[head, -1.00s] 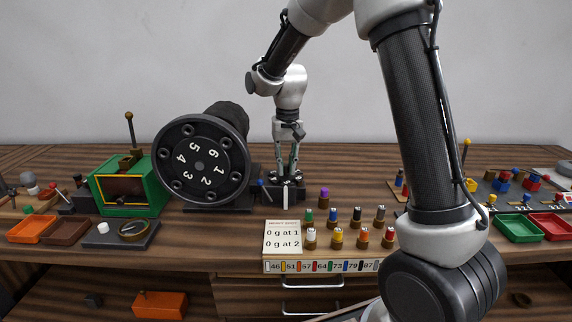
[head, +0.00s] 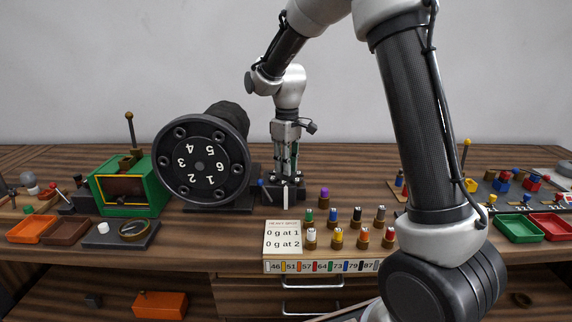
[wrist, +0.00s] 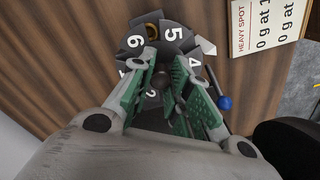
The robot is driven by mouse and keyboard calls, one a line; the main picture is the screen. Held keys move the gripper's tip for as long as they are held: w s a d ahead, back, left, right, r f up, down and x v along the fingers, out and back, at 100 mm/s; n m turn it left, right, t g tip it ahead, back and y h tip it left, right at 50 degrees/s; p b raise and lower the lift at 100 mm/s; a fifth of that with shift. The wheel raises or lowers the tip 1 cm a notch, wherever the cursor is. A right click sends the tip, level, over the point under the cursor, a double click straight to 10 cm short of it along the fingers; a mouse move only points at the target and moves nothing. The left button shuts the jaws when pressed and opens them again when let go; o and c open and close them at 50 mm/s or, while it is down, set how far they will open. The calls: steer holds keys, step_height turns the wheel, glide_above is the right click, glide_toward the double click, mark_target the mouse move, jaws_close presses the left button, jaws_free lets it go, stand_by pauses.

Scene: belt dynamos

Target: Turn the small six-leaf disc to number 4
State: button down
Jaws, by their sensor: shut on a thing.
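The small six-leaf disc (wrist: 137,63) has dark leaves with white numbers, on a dark block (head: 268,196) right of the big drum. In the wrist view 6, 5 and 4 read clearly; the others are partly hidden by the fingers. A pale upright marker (head: 286,196) stands at the block's front; in the wrist view a pale piece (wrist: 207,46) lies beside the disc between 5 and 4. My gripper (wrist: 165,88) points down over the disc, its green-padded fingers shut on the disc's centre knob, which is mostly hidden.
The big black drum (head: 201,165) with a numbered face stands left of my gripper. A blue-tipped lever (wrist: 224,102) sits close beside the disc. A notice card (head: 283,236) and several coloured pegs (head: 336,239) stand in front. A green box (head: 110,193) is farther left.

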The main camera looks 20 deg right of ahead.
steer(key=shift+n, duration=0.5)
stand_by(0.3)
steer(key=c, duration=1.3)
jaws_free()
step_height(320, 180, up, 12)
steer(key=shift+d, duration=0.15)
steer(key=shift+w, duration=0.1)
